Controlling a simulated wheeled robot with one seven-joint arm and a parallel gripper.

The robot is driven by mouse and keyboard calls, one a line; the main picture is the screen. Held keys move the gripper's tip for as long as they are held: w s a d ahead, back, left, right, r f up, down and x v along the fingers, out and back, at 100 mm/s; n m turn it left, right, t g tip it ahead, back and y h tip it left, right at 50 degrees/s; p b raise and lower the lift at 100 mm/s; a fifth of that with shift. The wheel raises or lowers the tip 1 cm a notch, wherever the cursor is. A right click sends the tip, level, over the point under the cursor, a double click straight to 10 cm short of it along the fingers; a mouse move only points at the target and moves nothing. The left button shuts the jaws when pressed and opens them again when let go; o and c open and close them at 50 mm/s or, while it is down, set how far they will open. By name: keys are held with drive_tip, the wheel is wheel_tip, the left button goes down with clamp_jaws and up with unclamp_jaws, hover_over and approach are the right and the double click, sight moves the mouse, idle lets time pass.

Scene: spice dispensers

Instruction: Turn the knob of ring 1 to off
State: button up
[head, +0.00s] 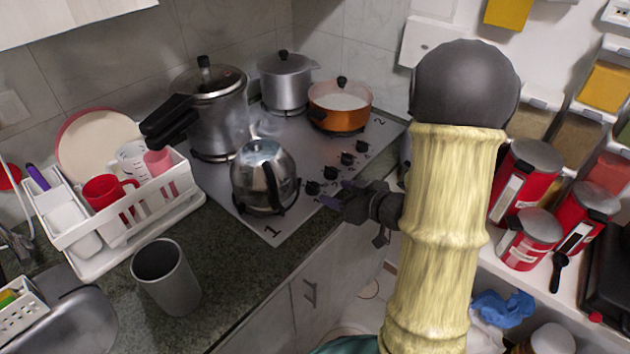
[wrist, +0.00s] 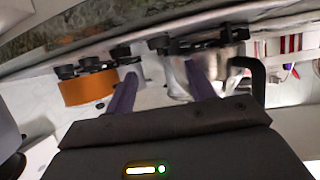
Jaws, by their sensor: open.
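The steel cooktop (head: 229,188) has the printed numbers 1 at its near corner and 2 at its far right corner. A row of several black knobs runs along its right edge. The knob closest to number 1 (head: 312,188) is beside the kettle; its pointer setting is too small to read. My gripper (head: 337,194) is open and empty just right of this knob, near the counter edge, with no clear contact. In the wrist view, its purple fingers (wrist: 162,70) are spread, with dark knobs beyond them (wrist: 158,43).
A steel kettle (head: 265,175) stands close to the near knobs. A pressure cooker (head: 215,115), a grey pot (head: 284,85) and an orange pan (head: 340,107) stand farther back. A dish rack (head: 150,225) and grey cup (head: 166,277) are at left. Red canisters (head: 530,175) stand at right.

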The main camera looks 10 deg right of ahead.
sight(317, 186)
drive_tip(key=x, duration=0.9)
drive_tip(key=shift+a+r, duration=0.1)
drive_tip(key=c, duration=0.9)
